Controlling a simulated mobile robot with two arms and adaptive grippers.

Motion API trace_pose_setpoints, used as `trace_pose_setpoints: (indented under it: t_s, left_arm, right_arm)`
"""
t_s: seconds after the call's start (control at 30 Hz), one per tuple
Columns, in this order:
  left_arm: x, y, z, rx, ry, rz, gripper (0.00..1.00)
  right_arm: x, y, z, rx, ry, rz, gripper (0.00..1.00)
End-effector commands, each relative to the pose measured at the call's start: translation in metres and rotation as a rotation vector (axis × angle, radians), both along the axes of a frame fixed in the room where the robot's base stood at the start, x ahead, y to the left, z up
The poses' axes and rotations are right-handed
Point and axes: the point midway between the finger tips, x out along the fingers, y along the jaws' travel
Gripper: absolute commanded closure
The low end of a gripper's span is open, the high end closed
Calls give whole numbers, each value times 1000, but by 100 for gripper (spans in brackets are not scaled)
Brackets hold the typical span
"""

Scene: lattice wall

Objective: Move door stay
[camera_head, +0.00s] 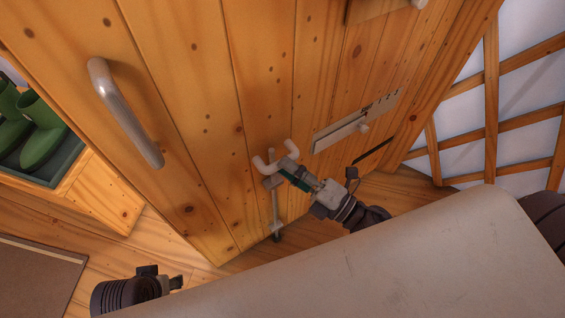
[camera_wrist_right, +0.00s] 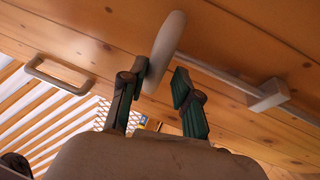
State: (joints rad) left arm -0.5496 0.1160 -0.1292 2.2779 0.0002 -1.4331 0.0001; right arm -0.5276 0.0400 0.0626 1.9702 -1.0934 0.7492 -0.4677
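The door stay (camera_head: 275,208) is a grey rod on the lower part of the wooden door, with a curved grey handle (camera_head: 263,166) at its top and a dark foot at the bottom. My right gripper (camera_head: 288,168) is at the handle, covering part of it. In the right wrist view the gripper's green-padded fingers (camera_wrist_right: 161,88) stand apart, with the grey handle (camera_wrist_right: 167,45) at and just beyond the fingertips; contact is unclear. My left gripper (camera_head: 172,283) is low at the left, away from the stay; its fingers are mostly hidden.
The wooden door (camera_head: 215,120) carries a large grey handle (camera_head: 125,112) and a pale slide plate (camera_head: 357,122). Green boots (camera_head: 42,130) stand in a tray at the left. A brown mat (camera_head: 38,278) lies on the floor. A lattice wall (camera_head: 490,90) is at the right.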

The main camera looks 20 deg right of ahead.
Motion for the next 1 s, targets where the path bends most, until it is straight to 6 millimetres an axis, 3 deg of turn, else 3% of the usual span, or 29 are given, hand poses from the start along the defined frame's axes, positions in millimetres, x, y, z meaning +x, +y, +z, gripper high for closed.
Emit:
trace_pose_setpoints:
  t_s: [0.2, 0.43, 0.6, 1.0]
  left_arm:
    - [0, 0, 0, 0, -1, 0, 52]
    - [0, 0, 0, 0, -1, 0, 52]
    - [0, 0, 0, 0, -1, 1, 52]
    - [0, 0, 0, 0, -1, 1, 52]
  right_arm:
    - [-39, -29, -11, -3, 7, 0, 69]
    - [-69, -52, -17, -1, 5, 0, 69]
    - [-79, -59, -19, 0, 4, 0, 69]
    - [-79, -59, -19, 0, 2, 0, 69]
